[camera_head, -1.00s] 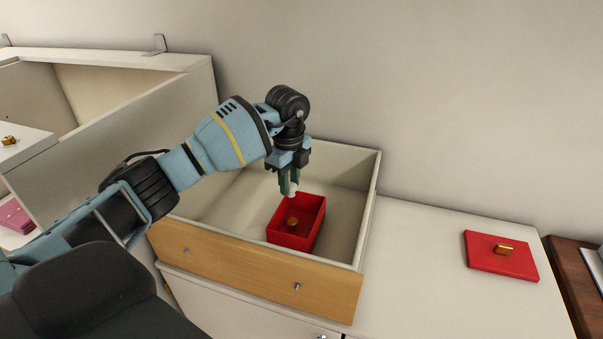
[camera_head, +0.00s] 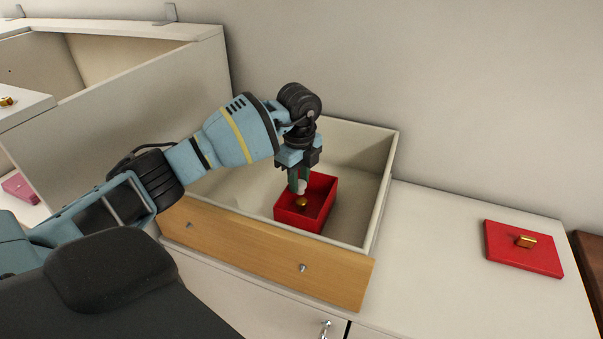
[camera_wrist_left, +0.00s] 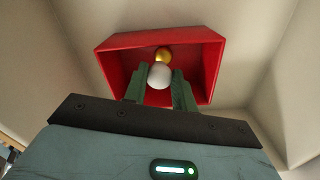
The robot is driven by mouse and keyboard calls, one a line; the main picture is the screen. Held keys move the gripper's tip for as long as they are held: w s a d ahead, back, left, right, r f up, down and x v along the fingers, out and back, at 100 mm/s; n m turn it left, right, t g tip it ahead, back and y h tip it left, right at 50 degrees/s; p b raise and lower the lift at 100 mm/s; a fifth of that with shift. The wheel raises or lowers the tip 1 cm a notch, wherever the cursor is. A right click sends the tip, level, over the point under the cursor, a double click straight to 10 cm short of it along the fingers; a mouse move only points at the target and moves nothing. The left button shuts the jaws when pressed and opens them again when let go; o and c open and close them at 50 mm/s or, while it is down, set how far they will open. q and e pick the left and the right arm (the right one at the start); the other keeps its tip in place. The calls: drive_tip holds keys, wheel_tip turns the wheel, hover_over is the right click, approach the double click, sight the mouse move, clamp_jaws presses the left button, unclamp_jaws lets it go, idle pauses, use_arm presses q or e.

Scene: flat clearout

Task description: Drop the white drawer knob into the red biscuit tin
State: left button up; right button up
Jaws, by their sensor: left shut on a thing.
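The white drawer knob (camera_wrist_left: 159,76) is held between the fingertips of my left gripper (camera_wrist_left: 160,88), which is shut on it. In the head view my left gripper (camera_head: 299,186) points down over the red biscuit tin (camera_head: 318,219), and the white knob (camera_head: 301,187) shows small at its tips. The open tin stands inside a drawer, and it also shows in the wrist view (camera_wrist_left: 115,62). A brass knob (camera_head: 302,202) lies inside the tin, just past the white one in the wrist view (camera_wrist_left: 163,54). My right gripper is not in view.
The drawer (camera_head: 265,252) has a wooden front and pale walls around the tin. A red lid (camera_head: 510,254) with a brass handle lies on the white top at right. A pink item (camera_head: 20,187) sits at far left.

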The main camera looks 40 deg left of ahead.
sight(300, 181)
use_arm(q)
drive_tip(key=o, duration=1)
wheel_tip(300, 181, up, 7)
drive_tip(key=shift+r, duration=0.45)
